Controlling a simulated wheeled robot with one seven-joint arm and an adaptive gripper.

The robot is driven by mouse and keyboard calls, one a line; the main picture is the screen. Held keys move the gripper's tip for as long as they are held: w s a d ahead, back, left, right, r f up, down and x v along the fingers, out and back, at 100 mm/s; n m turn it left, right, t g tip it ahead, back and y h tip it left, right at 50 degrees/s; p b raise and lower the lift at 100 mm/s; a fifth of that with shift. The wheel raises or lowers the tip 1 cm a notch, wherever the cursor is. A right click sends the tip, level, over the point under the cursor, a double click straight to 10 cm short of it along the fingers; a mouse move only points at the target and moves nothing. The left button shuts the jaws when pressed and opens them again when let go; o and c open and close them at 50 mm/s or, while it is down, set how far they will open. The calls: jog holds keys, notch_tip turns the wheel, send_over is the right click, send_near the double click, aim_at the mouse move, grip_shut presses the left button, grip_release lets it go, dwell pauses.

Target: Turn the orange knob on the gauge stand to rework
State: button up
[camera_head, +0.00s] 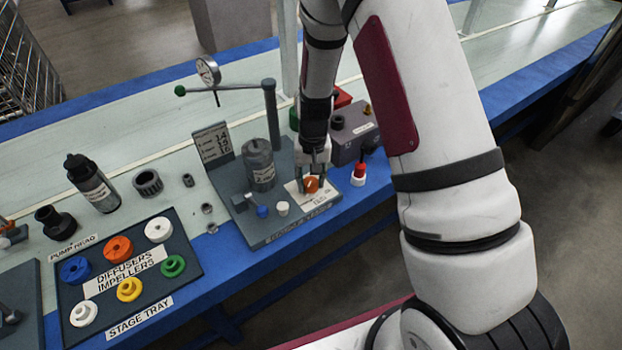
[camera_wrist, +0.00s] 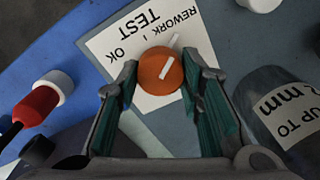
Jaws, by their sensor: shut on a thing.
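The orange knob (camera_wrist: 158,76) sits on a white label plate (camera_wrist: 112,42) of the gauge stand (camera_head: 262,232). The knob also shows in the head view (camera_head: 311,184). My gripper (camera_wrist: 160,74) is shut on the knob, one finger on each side, pointing down at it. The plate reads REWORK, TEST and OK, upside down in the wrist view. The knob's white pointer line slants to the upper right there, toward the REWORK side. The fingers hide part of the plate.
A grey cylinder (camera_head: 258,164) stands beside the plate, with a dial gauge (camera_head: 208,71) on an arm behind. A red-and-white bottle (camera_head: 359,172) and a grey box (camera_head: 350,142) stand close to my gripper. The stage tray (camera_head: 190,250) lies left.

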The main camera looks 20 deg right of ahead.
aim_at(312, 181)
jog(key=o, duration=1.2)
notch_tip(312, 181, up, 12)
jog(key=shift+d, duration=0.15)
